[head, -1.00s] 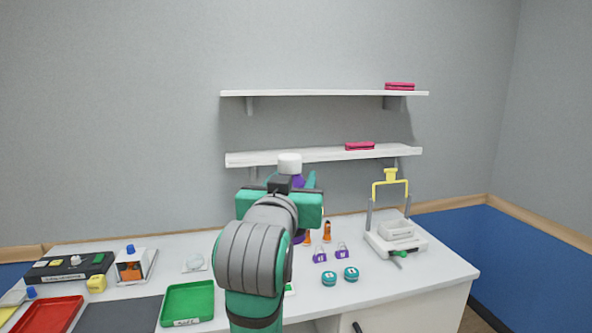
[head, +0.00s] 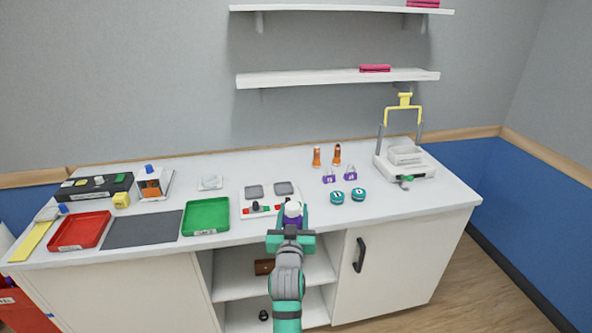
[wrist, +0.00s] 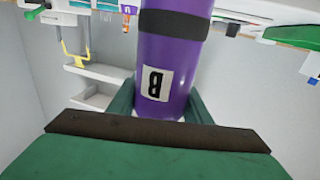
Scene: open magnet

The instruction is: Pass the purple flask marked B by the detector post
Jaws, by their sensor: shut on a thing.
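My gripper (head: 291,228) is shut on the purple flask (head: 293,219) and holds it in front of the bench's front edge. The flask has a white cap, seen in the head view. In the wrist view, the purple flask (wrist: 176,60) stands between the fingers, with a dark band and a white label reading B upside down. I cannot tell for certain which thing is the detector post. A white device (head: 405,170) with grey uprights and a yellow arch stands at the bench's right end, well apart from the flask.
The white bench (head: 420,203) carries teal round pots (head: 337,197), purple weights (head: 329,177), orange bottles (head: 316,157), a green tray (head: 206,217), a red tray (head: 80,231) and a grey mat (head: 142,229). A white panel with grey pads (head: 254,192) lies just behind the flask. Shelves (head: 340,78) hang above.

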